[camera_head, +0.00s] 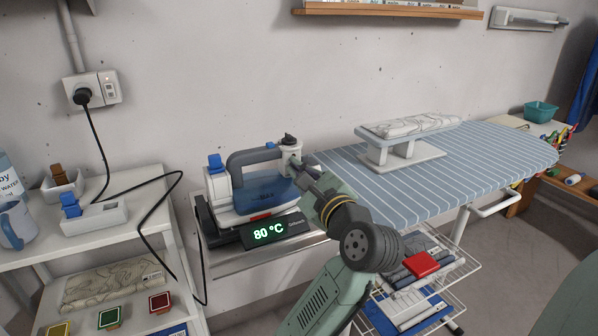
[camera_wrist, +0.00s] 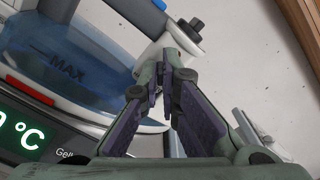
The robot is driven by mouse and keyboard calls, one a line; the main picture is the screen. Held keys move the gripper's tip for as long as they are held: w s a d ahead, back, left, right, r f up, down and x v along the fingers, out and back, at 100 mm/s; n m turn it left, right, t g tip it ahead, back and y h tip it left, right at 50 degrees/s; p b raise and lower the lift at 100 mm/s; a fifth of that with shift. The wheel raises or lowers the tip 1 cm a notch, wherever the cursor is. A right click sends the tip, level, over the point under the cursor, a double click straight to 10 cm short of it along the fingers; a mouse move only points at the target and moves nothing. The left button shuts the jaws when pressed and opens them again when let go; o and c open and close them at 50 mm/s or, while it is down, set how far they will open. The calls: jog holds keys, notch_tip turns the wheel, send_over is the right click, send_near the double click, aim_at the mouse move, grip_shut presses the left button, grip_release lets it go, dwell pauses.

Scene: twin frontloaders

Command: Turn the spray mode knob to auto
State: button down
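The steam iron (camera_head: 262,190) has a white and blue body with a grey handle and stands on a dark base with a green "80 °C" display (camera_head: 268,232). A black knob (camera_head: 289,139) sits on top of its right end; it also shows in the wrist view (camera_wrist: 188,27). Which control is the spray mode knob cannot be read. My gripper (camera_head: 301,168) is at the iron's right end, below the black knob. In the wrist view its fingertips (camera_wrist: 164,72) are close together by the iron's white end. They hide what lies between them, so a grip cannot be confirmed.
The striped ironing board (camera_head: 470,165) spreads to the right, with a small sleeve board (camera_head: 400,160) on it. A black cord (camera_head: 150,207) runs from the wall socket (camera_head: 93,89) beside the left shelf (camera_head: 120,215). A wire rack (camera_head: 440,262) holds folded cloths below.

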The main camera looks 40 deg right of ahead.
jog(key=shift+n, duration=0.3)
dwell(0.4)
jog(key=n, duration=0.3)
jog(key=shift+a+f+p, duration=0.1)
jog(key=shift+p, duration=0.25)
jog(key=n, duration=0.5)
jog(key=shift+f, duration=0.15)
jog(key=n, duration=0.3)
jog(key=shift+f+n, duration=0.1)
jog(key=shift+n, duration=0.2)
jog(key=shift+f+n, duration=0.1)
jog(key=shift+n, duration=1.8)
jog(key=c, duration=2.3)
grip_release()
jog(key=o, duration=0.5)
